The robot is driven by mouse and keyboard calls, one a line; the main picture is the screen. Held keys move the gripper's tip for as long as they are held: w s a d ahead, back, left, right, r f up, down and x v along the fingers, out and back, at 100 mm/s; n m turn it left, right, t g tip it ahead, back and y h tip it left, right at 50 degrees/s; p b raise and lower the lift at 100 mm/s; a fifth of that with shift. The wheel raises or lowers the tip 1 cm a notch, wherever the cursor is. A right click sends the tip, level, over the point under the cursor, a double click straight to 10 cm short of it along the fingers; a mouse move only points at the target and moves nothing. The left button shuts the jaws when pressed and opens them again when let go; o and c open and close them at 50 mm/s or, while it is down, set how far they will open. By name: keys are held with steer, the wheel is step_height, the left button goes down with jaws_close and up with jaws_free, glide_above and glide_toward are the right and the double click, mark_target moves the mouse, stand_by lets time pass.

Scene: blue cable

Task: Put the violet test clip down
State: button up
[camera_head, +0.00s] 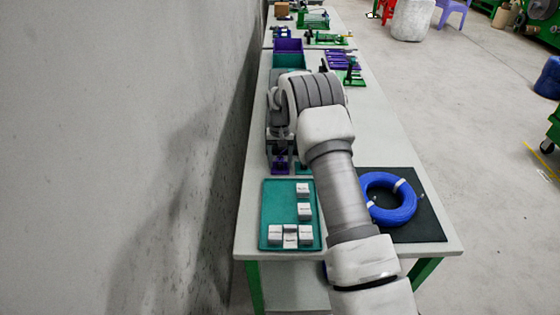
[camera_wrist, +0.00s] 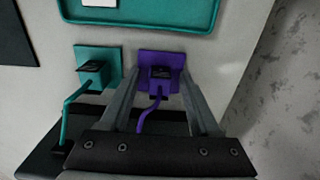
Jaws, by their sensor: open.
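The violet test clip (camera_wrist: 160,60) has a square violet base plate, a dark top and a violet lead. In the wrist view it sits on the light table between the fingers of my gripper (camera_wrist: 157,80). The fingers are open, one on each side of the clip, with the right one close to its plate. In the head view the violet clip (camera_head: 281,167) shows below my arm, just behind the teal tray. A teal test clip (camera_wrist: 94,70) with its own teal lead sits beside it. My arm hides much of the gripper in the head view.
The teal tray (camera_head: 268,215) holds several white blocks. A blue cable coil (camera_head: 398,214) lies on a black mat (camera_head: 428,222) to the right. A dark box (camera_wrist: 60,150) lies under my gripper. The wall stands close on the left in the head view.

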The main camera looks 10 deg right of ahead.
steer(key=shift+r+p, duration=0.4)
steer(key=shift+r, duration=0.15)
step_height(320, 180, up, 12)
step_height(320, 180, up, 12)
steer(key=t, duration=0.1)
glide_above(280, 161)
steer(key=s, duration=0.6)
steer(key=s+r+n+t, duration=0.1)
steer(key=s+r+t, duration=0.1)
steer(key=s+r, duration=0.85)
steer(key=s+f+n+t, duration=0.1)
steer(key=s+f+t, duration=0.1)
steer(key=s, duration=2.1)
steer(key=shift+s+f+t+p, duration=0.3)
steer(key=shift+s+f+p, duration=0.1)
steer(key=shift+f, duration=0.3)
